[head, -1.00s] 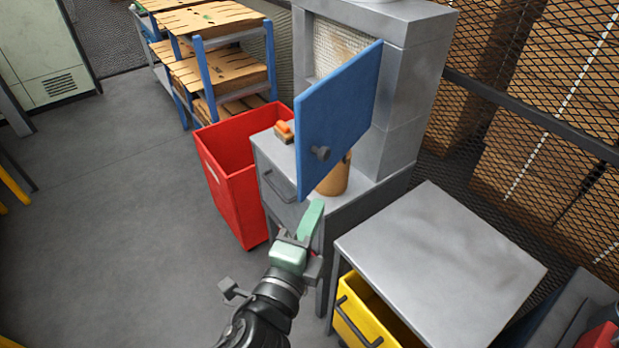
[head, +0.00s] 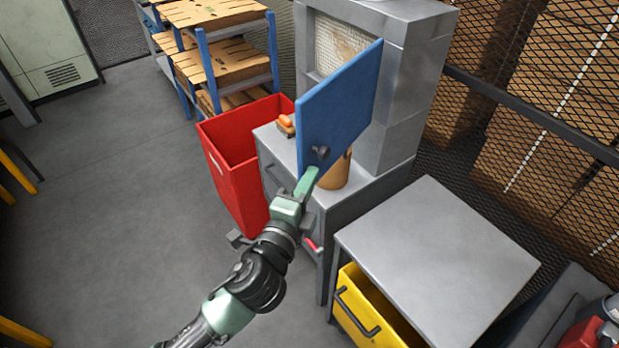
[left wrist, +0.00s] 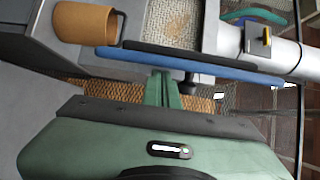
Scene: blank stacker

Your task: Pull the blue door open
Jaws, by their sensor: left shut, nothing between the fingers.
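The blue door (head: 345,105) stands swung out from the grey cabinet (head: 412,75), with the opening behind it partly showing. A dark round knob (head: 320,152) sits low on the door's face. My left gripper (head: 312,174) is shut and empty, its green fingertips just below the knob, at the door's lower edge. In the left wrist view the door (left wrist: 215,69) shows edge-on as a blue strip just beyond the fingers (left wrist: 162,85). The dark knob (left wrist: 189,83) is to their right. I cannot tell whether the fingers touch the door. My right gripper is not in view.
A tan cup (head: 336,174) and an orange-topped brush (head: 286,124) stand on the cabinet's ledge. A red bin (head: 232,165) is to the left. A grey table (head: 435,260) with a yellow drawer (head: 352,312) is at the front right. The floor at left is clear.

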